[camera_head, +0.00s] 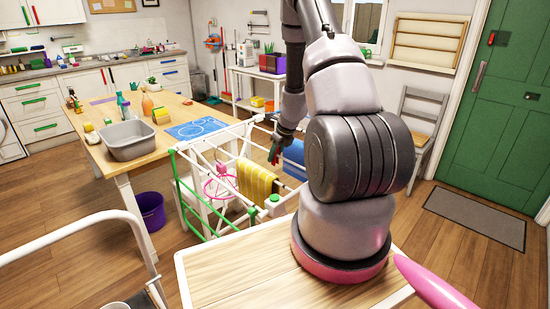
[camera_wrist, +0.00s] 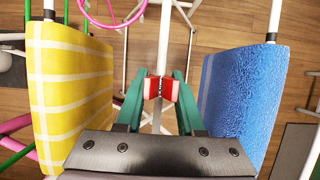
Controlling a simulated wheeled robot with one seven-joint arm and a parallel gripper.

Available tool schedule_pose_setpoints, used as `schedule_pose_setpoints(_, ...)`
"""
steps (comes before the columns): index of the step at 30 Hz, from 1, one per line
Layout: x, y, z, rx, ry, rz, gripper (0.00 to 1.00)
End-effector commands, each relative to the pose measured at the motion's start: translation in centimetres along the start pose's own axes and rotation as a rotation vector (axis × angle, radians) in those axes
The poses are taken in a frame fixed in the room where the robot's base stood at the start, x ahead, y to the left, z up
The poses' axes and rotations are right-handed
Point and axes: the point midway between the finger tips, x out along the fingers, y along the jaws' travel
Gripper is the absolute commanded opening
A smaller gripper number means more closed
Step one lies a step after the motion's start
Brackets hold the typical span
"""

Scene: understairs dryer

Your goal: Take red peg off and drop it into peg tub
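My gripper (camera_wrist: 160,85) points down at the drying rack, its two teal fingers on either side of a white rail. A small red piece, apparently the red peg (camera_wrist: 152,88), sits at the rail between the fingertips. I cannot tell whether the fingers press on it. In the head view my gripper (camera_head: 275,152) is over the rack, beside a yellow checked cloth (camera_head: 257,184). A pink hoop (camera_head: 220,188) hangs at the rack's left part, and it also shows in the wrist view (camera_wrist: 113,22). I cannot tell whether it is the peg tub.
The yellow cloth (camera_wrist: 75,85) hangs left of my fingers and a blue towel (camera_wrist: 240,100) hangs right, both close. The white rack (camera_head: 185,190) stands beside a wooden table with a grey basin (camera_head: 128,140). A purple bucket (camera_head: 150,210) is on the floor.

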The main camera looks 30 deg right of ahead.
Motion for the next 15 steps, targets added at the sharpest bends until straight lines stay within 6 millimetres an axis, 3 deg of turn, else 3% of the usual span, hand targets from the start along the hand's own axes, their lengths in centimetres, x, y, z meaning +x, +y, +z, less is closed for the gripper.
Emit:
schedule_pose_setpoints(2, -0.01, 0.00, 0.00, 0.000, 0.000, 0.000, 0.00)
schedule_pose_setpoints(15, -0.10, 0.00, 0.05, 0.000, 0.000, 0.000, 0.00)
